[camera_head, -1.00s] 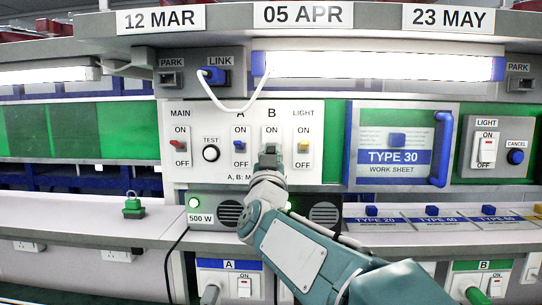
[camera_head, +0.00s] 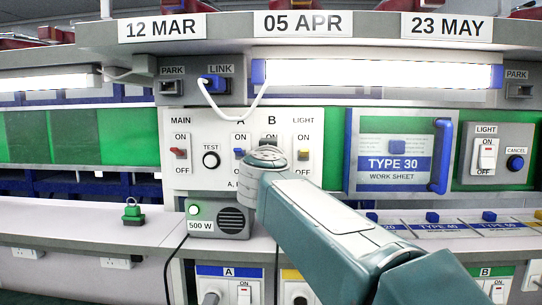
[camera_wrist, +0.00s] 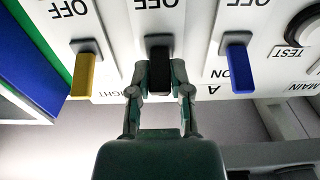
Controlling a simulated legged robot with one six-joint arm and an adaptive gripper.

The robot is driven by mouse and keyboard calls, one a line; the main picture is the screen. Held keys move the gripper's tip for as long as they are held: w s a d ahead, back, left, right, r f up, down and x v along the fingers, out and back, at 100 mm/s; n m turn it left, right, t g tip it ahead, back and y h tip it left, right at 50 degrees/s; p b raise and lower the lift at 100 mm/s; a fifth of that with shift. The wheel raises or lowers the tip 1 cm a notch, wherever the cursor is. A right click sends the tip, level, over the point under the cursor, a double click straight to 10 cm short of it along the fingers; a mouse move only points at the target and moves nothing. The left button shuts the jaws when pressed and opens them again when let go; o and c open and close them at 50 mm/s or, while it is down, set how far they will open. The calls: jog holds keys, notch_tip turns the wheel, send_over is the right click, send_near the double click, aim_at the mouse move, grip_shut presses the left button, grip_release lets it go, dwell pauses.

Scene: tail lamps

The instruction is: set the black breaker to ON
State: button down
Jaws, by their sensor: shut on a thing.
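The black breaker (camera_wrist: 159,72) is the lever in column B of the white panel (camera_head: 211,179), between a blue lever (camera_wrist: 239,68) and a yellow lever (camera_wrist: 83,74). In the wrist view, which is upside down, my gripper (camera_wrist: 160,90) has a finger on each side of the black lever and is shut on it. In the head view a dark bit of the breaker (camera_head: 268,137) shows just above my wrist, level with the ON labels. My arm hides the lower part of column B. The lever's exact tilt is hard to tell.
A red MAIN lever (camera_head: 178,153) and a round TEST button (camera_head: 211,159) are to the left. A white cable (camera_head: 222,115) hangs from the LINK plug above. The TYPE 30 door (camera_head: 393,152) with its blue handle (camera_head: 441,157) is to the right.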

jog(key=shift+w+r+g, duration=0.1)
jog(key=shift+r+g, duration=0.3)
jog(key=shift+g, duration=0.5)
jog(key=c, duration=0.6)
grip_release()
jog(key=shift+o, duration=0.2)
jog(key=shift+a+f, duration=0.1)
jog(key=s+r, duration=0.1)
jog(key=s, duration=1)
jog(key=shift+s+a, duration=0.3)
jog(key=shift+s, duration=0.1)
